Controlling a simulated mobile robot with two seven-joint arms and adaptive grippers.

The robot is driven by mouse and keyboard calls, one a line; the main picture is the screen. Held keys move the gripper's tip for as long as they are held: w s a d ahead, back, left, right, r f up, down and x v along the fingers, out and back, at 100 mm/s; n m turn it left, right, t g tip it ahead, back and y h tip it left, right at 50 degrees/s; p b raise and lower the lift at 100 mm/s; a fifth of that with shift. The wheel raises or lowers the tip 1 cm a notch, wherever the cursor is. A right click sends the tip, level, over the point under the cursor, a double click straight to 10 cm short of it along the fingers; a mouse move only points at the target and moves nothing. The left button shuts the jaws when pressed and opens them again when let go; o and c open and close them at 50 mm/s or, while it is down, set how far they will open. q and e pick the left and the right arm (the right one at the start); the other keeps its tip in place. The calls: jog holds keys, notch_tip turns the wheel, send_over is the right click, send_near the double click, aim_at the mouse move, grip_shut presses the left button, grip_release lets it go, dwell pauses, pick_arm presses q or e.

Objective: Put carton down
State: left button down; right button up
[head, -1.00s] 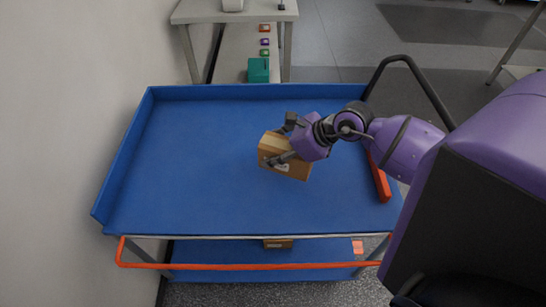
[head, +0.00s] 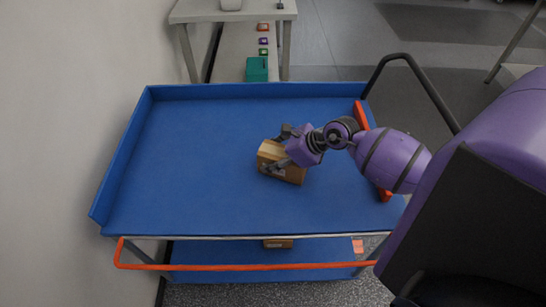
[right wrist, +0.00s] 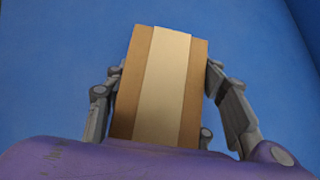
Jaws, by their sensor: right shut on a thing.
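A brown carton (head: 286,173) with a paler tape band is at the middle of the blue cart top (head: 190,170). My right gripper (head: 283,151) comes in from the right and is shut on the carton, one finger on each side. In the right wrist view the carton (right wrist: 160,85) stands between the two fingers, with the blue surface behind it. Whether its underside touches the cart top I cannot tell. My left gripper is not in view.
The cart top has a raised blue rim at the back and left. An orange handle bar (head: 245,266) runs along the front. Another brown box (head: 278,243) sits on the lower shelf. A teal box (head: 257,69) stands beyond the cart. The left of the top is clear.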

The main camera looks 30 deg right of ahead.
jog(key=o, duration=1.4)
jog(key=shift+c, duration=0.2)
jog(key=shift+s+d+r, duration=0.15)
jog(key=shift+r, duration=0.15)
jog(key=v, duration=1.1)
jog(key=shift+s+r, duration=0.15)
jog(key=shift+s, duration=0.05)
